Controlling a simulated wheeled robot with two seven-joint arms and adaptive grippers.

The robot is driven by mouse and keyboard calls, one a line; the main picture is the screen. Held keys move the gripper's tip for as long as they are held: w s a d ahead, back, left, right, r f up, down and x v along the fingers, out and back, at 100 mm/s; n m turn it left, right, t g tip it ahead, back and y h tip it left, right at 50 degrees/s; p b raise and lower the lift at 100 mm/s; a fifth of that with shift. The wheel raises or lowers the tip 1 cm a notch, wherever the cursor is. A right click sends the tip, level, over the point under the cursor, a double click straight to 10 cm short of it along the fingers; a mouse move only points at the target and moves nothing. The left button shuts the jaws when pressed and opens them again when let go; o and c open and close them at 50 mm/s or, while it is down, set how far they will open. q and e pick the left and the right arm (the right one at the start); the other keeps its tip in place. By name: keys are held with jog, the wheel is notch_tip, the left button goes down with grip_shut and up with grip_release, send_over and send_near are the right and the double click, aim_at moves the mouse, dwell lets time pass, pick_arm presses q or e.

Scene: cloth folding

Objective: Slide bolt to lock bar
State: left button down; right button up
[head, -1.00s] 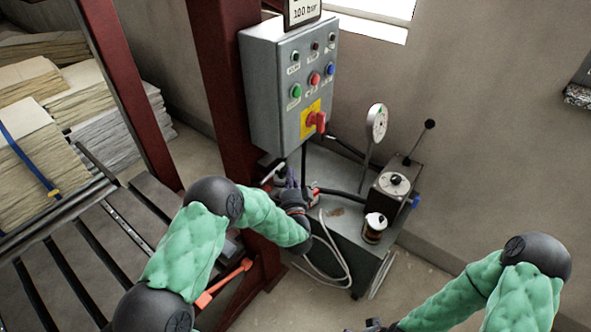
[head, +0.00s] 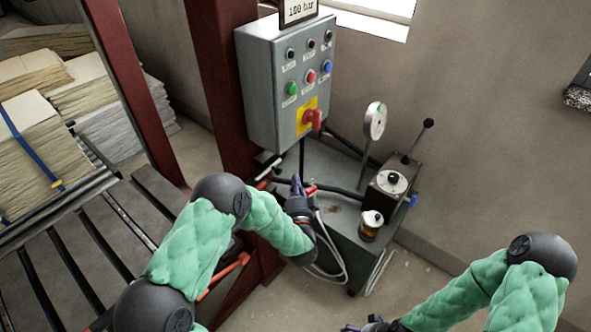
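A small silver bolt-like handle (head: 268,166) sticks out beside the dark red post, with a bit of red just under it. I cannot make out whether it is slid in or out. A long orange-red bar (head: 226,274) runs slantwise low on the press frame, partly behind my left arm. My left gripper (head: 300,186) is in front of the grey hydraulic unit, right of the silver handle and apart from it. Its fingers point up and are too small to tell open from shut. My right gripper (head: 371,326) is at the bottom edge, partly cut off.
A grey control box (head: 273,100) with buttons and a red switch (head: 312,119) hangs on the red post (head: 228,100). The hydraulic unit (head: 335,235) carries a gauge (head: 375,121), a lever, a can (head: 370,226) and hoses. Paper stacks (head: 35,150) stand at left. Floor at right is clear.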

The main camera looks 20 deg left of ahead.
pick_arm(q)
jog(key=shift+v, duration=1.4)
jog(key=shift+w+d, duration=0.1)
jog(key=shift+d, duration=0.1)
jog(key=s+d+f+n+g+h, duration=0.2)
jog(key=s+f+n+g+h, duration=0.15)
jog(key=f, duration=0.65)
jog(key=s+d+f+n+g+h, duration=0.3)
jog(key=f+g+h, duration=0.1)
jog(key=f, duration=0.5)
jog(key=s+d+f+n+g+h, duration=0.2)
jog(key=s+f+n+g, duration=0.2)
jog(key=s, duration=0.7)
jog(key=s+d+f+n+g+h, duration=0.2)
jog(key=s+f+n+g, duration=0.2)
jog(key=s, duration=0.7)
jog(key=shift+d+g, duration=0.4)
jog(key=shift+g, duration=0.45)
